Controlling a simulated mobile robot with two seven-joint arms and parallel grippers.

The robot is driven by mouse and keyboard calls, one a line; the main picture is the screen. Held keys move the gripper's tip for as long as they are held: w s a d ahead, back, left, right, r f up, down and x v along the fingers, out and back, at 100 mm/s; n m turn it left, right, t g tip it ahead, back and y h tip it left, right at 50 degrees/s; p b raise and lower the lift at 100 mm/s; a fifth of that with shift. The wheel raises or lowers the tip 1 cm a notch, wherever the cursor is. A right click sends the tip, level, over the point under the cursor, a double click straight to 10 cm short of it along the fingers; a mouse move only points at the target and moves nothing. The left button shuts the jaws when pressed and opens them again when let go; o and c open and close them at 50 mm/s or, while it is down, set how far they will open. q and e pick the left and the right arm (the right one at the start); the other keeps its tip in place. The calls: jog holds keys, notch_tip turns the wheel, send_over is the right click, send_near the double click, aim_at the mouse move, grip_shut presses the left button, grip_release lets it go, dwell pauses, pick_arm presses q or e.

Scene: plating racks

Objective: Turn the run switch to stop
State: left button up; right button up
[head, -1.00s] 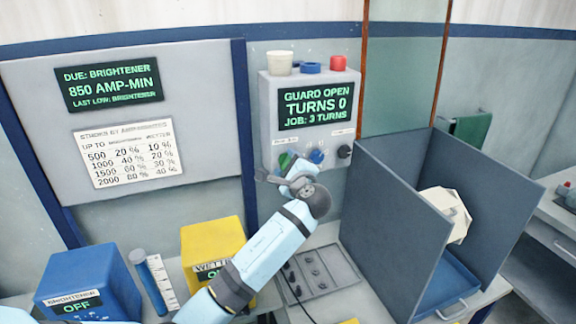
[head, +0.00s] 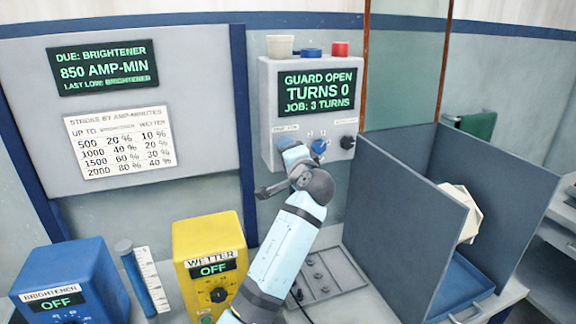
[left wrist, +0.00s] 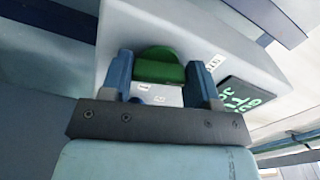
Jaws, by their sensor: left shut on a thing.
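The grey control box (head: 262,100) on the wall has a row of knobs under its screen. The screen (head: 316,91) reads "GUARD OPEN, TURNS 0, JOB: 3 TURNS". My left gripper (head: 287,146) is at the left end of that row. In the left wrist view its two blue fingers (left wrist: 160,68) are shut on a green knob (left wrist: 158,72), one on each side. The green knob is hidden behind the gripper in the head view. A blue knob (head: 319,146) is just to the right. The small labels are too blurred to read. My right gripper is not in view.
A black knob (head: 347,142) is at the box's right end. A yellow wetter box (head: 209,243) and a blue brightener box (head: 75,270), both reading OFF, stand lower left. A grey open-topped enclosure (head: 395,215) stands close right of my arm.

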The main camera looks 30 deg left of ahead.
pick_arm(q)
jog(key=shift+f+n+b, duration=0.15)
jog(key=shift+n+b, duration=1.5)
jog(key=shift+n, duration=0.25)
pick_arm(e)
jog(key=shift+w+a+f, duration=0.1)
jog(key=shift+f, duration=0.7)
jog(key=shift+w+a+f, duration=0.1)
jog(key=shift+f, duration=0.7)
pick_arm(q)
jog(key=o, duration=0.9)
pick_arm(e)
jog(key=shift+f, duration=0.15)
